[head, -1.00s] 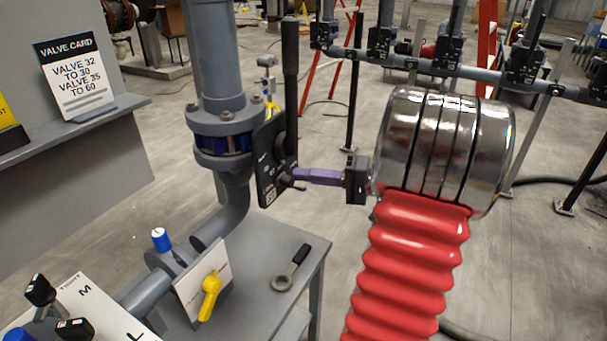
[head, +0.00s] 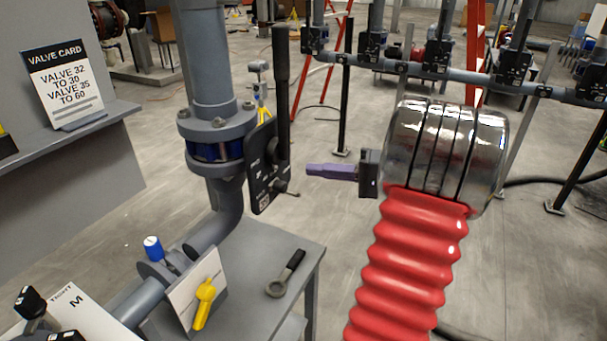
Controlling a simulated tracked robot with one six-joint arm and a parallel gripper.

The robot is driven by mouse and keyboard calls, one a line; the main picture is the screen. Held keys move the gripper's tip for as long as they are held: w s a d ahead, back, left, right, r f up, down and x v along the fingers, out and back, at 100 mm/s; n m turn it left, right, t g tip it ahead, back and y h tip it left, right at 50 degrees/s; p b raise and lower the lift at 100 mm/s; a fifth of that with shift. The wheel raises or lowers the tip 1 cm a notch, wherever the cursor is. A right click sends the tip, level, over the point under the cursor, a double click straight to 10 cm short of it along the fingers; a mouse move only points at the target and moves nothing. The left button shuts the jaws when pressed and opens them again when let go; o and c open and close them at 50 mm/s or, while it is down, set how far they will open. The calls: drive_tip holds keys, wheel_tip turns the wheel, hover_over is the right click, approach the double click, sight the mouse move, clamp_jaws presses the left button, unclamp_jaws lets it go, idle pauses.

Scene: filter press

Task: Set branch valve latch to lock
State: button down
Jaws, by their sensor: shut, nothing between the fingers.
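The branch valve sits on the grey vertical pipe (head: 207,60), between bolted flanges. Its black plate (head: 264,165) faces right, with a long black handle (head: 281,85) standing upright. A small dark latch (head: 284,189) sticks out low on the plate, pointing right and slightly down. The lettering on the plate is too small to read. My gripper (head: 309,170), with purple fingers, is shut and empty. Its tips point left at the plate, a short gap to the right of the latch and slightly above it in the picture.
A valve card (head: 60,82) stands on the left shelf (head: 100,122). A pipe rack (head: 445,70) with several valves is behind. Open floor lies between.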

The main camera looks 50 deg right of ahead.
drive_tip(key=v, duration=0.6)
drive_tip(key=shift+s+d, duration=0.25)
drive_tip(key=shift+s, duration=0.1)
idle(0.3)
drive_tip(key=s+a+f+m+g+h, duration=0.25)
drive_tip(key=f+m+g, duration=0.2)
drive_tip(key=f, duration=0.55)
drive_tip(key=a+f+n+g, duration=0.1)
drive_tip(key=a+f+g, duration=0.15)
drive_tip(key=a, duration=0.35)
drive_tip(key=a+f+g, duration=0.1)
drive_tip(key=a+g, duration=0.3)
drive_tip(key=a, duration=0.2)
drive_tip(key=a+r+n+h, duration=0.3)
drive_tip(key=a+n, duration=0.3)
drive_tip(key=a, duration=0.7)
drive_tip(key=a+r+n+t+h, duration=0.1)
drive_tip(key=a+r+n+h, duration=0.2)
drive_tip(key=a, duration=0.9)
wheel_tip(320, 180, up, 4)
drive_tip(key=n, duration=0.3)
drive_tip(key=shift+a+f+n+t, duration=0.15)
drive_tip(key=shift+a+n+t, duration=0.15)
drive_tip(key=shift+a+n, duration=0.1)
